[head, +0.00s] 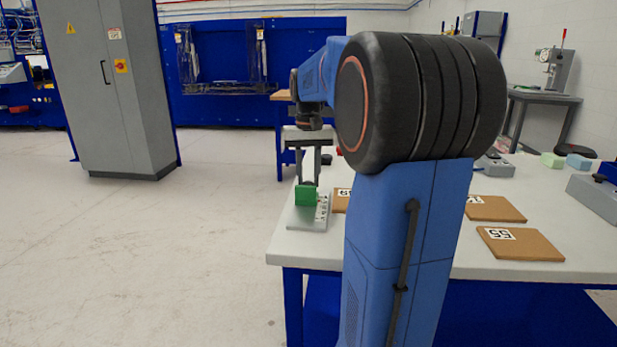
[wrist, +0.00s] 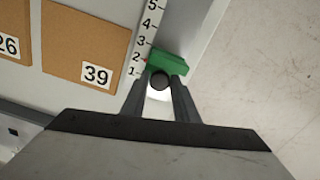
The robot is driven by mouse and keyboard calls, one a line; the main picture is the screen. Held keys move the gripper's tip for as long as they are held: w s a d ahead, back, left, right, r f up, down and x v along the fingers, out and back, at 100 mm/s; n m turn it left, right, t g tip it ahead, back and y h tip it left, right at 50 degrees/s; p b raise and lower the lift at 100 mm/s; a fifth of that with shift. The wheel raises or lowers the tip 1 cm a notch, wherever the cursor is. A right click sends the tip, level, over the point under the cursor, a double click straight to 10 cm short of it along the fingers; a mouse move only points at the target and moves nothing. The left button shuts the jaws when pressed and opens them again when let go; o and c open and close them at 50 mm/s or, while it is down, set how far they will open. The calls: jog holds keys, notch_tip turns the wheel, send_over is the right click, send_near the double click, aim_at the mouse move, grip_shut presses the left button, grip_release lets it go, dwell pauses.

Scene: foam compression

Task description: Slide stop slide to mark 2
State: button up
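The green slide stop (wrist: 168,64) sits on a pale rail (wrist: 178,30) beside a printed scale (wrist: 143,40) numbered 1 to 5. A small red mark at the stop's left edge lies close to the 2, slightly toward the 1. My gripper (wrist: 162,80) has its two fingers on either side of the stop's dark round knob (wrist: 160,81) and appears shut on it. In the head view the green stop (head: 306,196) is on the rail at the table's left edge, under my gripper (head: 308,184). The knob's lower part is hidden.
Brown boards labelled 39 (wrist: 85,45) and 26 (wrist: 14,20) lie left of the scale. The table's edge is just right of the rail, with floor beyond. Another board (head: 520,243), labelled 55, lies on the table's right side. My arm hides the table's middle.

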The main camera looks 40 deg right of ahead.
aim_at(308, 183)
jog(key=o, duration=0.3)
jog(key=shift+r, duration=0.15)
notch_tip(308, 183, up, 17)
jog(key=shift+r, duration=0.1)
dwell(0.4)
dwell(0.5)
